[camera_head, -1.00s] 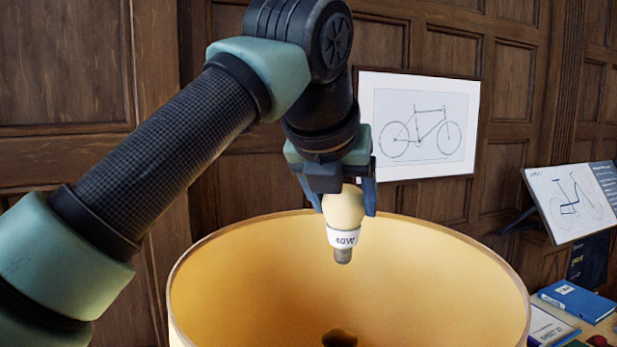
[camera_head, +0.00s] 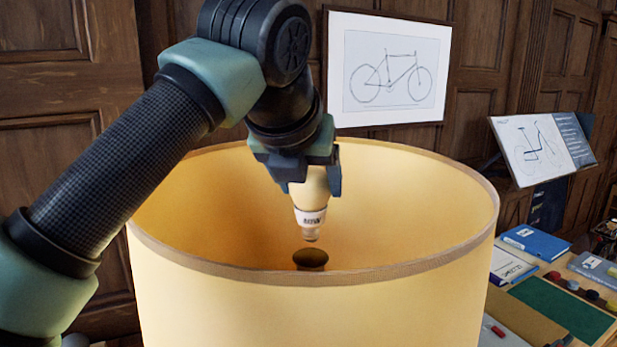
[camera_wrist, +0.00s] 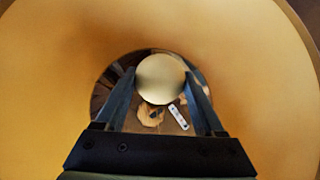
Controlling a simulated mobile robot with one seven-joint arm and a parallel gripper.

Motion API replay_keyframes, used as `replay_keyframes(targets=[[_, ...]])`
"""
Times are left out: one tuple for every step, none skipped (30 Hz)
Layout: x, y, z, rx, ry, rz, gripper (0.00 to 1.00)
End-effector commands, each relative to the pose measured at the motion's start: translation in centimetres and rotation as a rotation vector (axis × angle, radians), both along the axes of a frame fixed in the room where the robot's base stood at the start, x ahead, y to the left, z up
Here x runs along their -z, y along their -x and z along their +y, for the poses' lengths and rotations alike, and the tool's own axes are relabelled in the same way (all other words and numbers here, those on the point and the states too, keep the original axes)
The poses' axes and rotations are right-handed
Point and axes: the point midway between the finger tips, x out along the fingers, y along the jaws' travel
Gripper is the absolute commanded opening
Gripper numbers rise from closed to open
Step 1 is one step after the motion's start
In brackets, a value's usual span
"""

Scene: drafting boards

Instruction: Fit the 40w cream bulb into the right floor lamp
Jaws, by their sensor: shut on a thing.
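The 40W cream bulb (camera_head: 312,190) hangs upright, metal base down, in my gripper (camera_head: 314,182). My gripper is shut on its round top. The bulb is inside the open top of the lamp's cream shade (camera_head: 320,310), with its base just above the dark socket (camera_head: 310,259), apart from it. In the wrist view the bulb's round top (camera_wrist: 160,78) sits between both fingers of my gripper (camera_wrist: 160,90), within the shade (camera_wrist: 60,50). The bulb hides the socket there.
A table at the right holds a blue book (camera_head: 535,242), a green mat (camera_head: 565,310) and other items. A framed bicycle drawing (camera_head: 390,70) hangs on the panelled wall. A tilted drafting board (camera_head: 543,148) stands at the right. The shade's rim surrounds my gripper.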

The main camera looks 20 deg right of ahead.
Motion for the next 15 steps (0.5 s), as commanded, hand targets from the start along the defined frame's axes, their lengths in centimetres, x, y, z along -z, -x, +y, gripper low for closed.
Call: replay_keyframes(targets=[[1.0, 0.0, 0.0, 0.000, 0.000, 0.000, 0.35], [1.3, 0.0, 0.0, 0.000, 0.000, 0.000, 0.35], [1.7, 0.0, 0.0, 0.000, 0.000, 0.000, 0.35], [2.1, 0.0, 0.0, 0.000, 0.000, 0.000, 0.35], [2.4, 0.0, 0.0, 0.000, 0.000, 0.000, 0.35], [2.7, 0.0, 0.0, 0.000, 0.000, 0.000, 0.35], [3.0, 0.0, 0.0, 0.000, 0.000, 0.000, 0.35], [3.3, 0.0, 0.0, -0.001, -0.001, 0.000, 0.35], [3.6, 0.0, 0.0, -0.001, -0.001, 0.000, 0.35], [3.8, 0.0, 0.0, -0.001, -0.001, 0.000, 0.35], [4.0, 0.0, 0.0, 0.000, -0.001, -0.001, 0.35], [4.2, 0.0, 0.0, 0.000, -0.001, -0.001, 0.35], [4.4, 0.0, 0.0, 0.000, -0.001, -0.002, 0.35], [4.5, 0.0, 0.0, 0.000, -0.001, -0.002, 0.35], [4.7, 0.0, 0.0, 0.000, -0.001, -0.002, 0.35]])
